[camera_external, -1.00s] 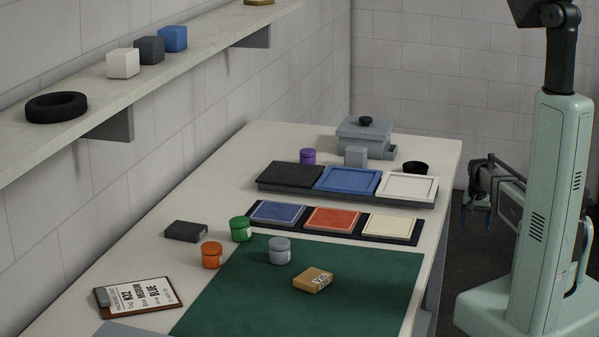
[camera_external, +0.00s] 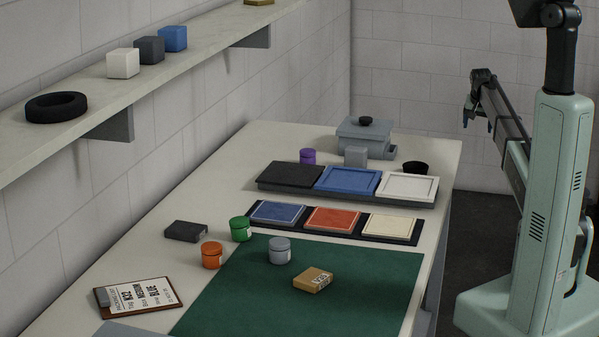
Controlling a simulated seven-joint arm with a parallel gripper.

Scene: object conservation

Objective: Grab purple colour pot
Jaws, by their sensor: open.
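The purple pot (camera_external: 308,157) is small and round with a lid. It stands upright on the white table behind the black tray panel, near the far left edge. My gripper (camera_external: 467,116) is raised in the air to the right of the table, well apart from the pot. It points downward, is small in this view, and is open with nothing seen in it.
A grey lidded box (camera_external: 352,133) and a small grey block (camera_external: 355,157) stand right of the pot. The tray with black, blue and white panels (camera_external: 347,196) lies in front. Green (camera_external: 240,229), orange (camera_external: 212,255) and grey (camera_external: 279,251) pots stand nearer. A shelf (camera_external: 205,62) overhangs the left.

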